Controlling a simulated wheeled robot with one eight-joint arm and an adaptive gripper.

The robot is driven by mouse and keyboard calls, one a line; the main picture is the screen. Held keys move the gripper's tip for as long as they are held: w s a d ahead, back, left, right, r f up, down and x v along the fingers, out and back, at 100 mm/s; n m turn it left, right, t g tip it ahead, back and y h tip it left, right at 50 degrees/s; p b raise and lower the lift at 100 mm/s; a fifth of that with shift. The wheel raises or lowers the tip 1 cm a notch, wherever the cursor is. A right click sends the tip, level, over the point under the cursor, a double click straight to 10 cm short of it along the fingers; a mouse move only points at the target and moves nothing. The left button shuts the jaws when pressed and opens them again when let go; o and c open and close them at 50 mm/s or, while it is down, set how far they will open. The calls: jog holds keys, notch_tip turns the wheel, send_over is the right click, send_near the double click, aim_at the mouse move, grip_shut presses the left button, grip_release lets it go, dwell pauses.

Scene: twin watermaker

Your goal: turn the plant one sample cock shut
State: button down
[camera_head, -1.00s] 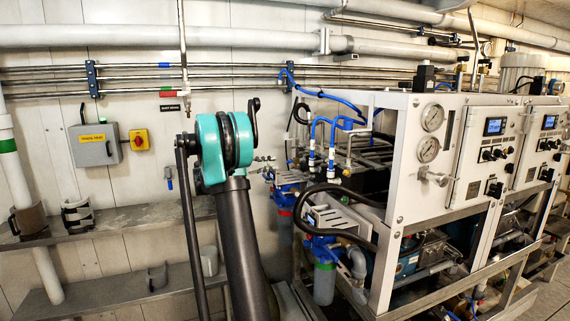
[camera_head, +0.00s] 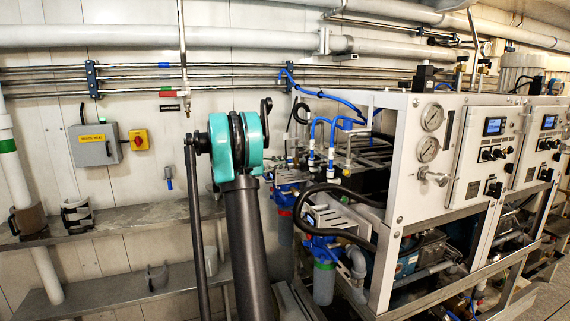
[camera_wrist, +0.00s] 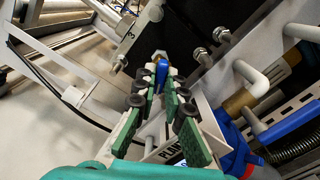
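A small blue handle (camera_wrist: 163,72) with a brass-coloured fitting behind it shows in the wrist view, right at my fingertips. It looks like the sample cock's lever. My gripper (camera_wrist: 161,90) has its two green-padded fingers apart, one on each side of the blue handle. I cannot tell whether either pad touches it. A white plate partly reading "PLAN" (camera_wrist: 172,152) lies below the fingers, partly covered. In the head view my teal and grey arm hides most of the gripper and the cock.
The white watermaker panel (camera_head: 423,190) with gauges stands to the right of my arm. Blue hoses (camera_head: 318,128) and a filter housing (camera_head: 324,280) are close by. In the wrist view, a dark block (camera_wrist: 185,35) and pipe stubs (camera_wrist: 250,76) crowd the fingers. A wall shelf (camera_head: 120,219) is at left.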

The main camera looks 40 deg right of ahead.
jog(key=m, duration=0.5)
jog(key=shift+m, duration=0.4)
jog(key=c, duration=1.9)
grip_release()
jog(key=shift+a, duration=0.1)
jog(key=v, duration=1.2)
jog(key=shift+w, duration=0.1)
